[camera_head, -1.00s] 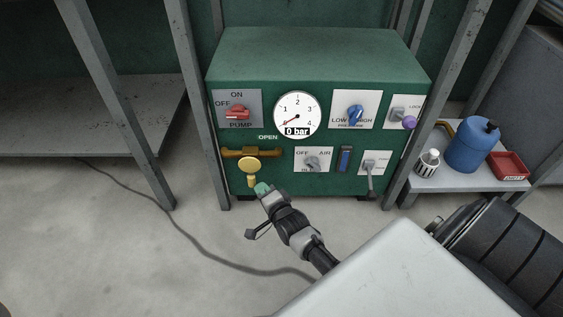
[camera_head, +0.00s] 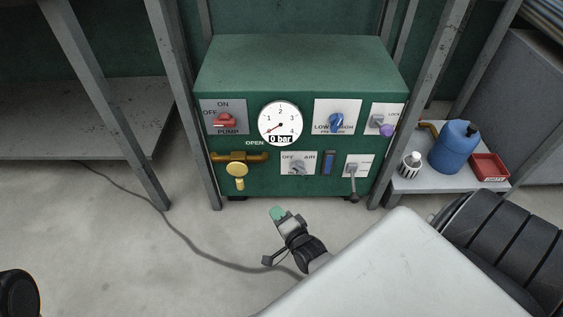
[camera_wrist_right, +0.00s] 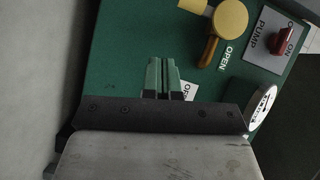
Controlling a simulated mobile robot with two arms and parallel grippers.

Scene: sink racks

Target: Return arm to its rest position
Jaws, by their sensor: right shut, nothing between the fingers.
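My right gripper (camera_head: 277,213) is in front of and below the green control panel (camera_head: 302,62), apart from it in the head view. In the right wrist view its two green fingertips (camera_wrist_right: 162,76) are together with nothing between them, with the panel's green face behind them. My left gripper does not show; a dark rounded part at the lower left edge of the head view may be part of my left arm.
The panel carries a red pump knob (camera_head: 225,122), a gauge (camera_head: 280,123) at 0 bar, a blue pressure knob (camera_head: 337,121) and a yellow valve (camera_head: 237,170). A side shelf (camera_head: 422,184) holds a blue jug (camera_head: 454,148) and a red tray (camera_head: 489,167). Open floor lies left.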

